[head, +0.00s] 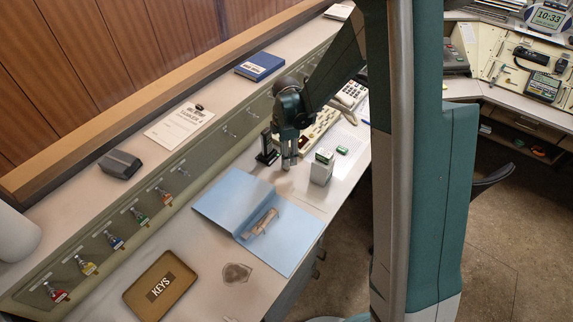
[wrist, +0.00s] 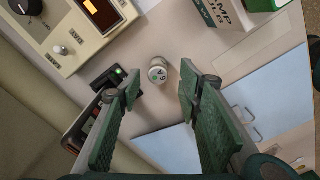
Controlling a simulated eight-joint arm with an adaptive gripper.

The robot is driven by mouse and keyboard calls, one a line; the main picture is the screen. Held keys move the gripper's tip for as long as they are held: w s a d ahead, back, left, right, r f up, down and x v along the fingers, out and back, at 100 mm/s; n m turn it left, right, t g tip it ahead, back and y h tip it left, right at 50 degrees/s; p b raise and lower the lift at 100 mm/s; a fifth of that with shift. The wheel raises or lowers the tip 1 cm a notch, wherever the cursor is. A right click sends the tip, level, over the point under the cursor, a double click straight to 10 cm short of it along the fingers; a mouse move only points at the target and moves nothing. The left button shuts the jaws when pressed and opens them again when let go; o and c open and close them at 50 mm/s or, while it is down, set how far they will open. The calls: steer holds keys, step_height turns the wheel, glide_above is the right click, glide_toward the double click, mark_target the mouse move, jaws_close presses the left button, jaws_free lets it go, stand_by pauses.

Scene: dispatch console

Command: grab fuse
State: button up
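My gripper (wrist: 160,86) is open, with one green finger on each side of the fuse and visible gaps between. In the head view my gripper (head: 289,162) points down over the desk beside the white box (head: 320,169); the fuse is hard to make out there behind the fingers. The box also shows in the wrist view (wrist: 222,14), with "AMP" lettering.
A small black device (head: 266,151) stands close left of my gripper; it also shows in the wrist view (wrist: 112,80). A beige console (wrist: 75,32) lies just beyond. A blue folder (head: 289,249) and a keys tray (head: 139,288) lie nearer the front.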

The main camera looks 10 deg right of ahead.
steer(key=shift+w+f+b, duration=0.15)
steer(key=shift+f+b, duration=0.35)
steer(key=shift+f, duration=2.05)
steer(key=c, duration=1)
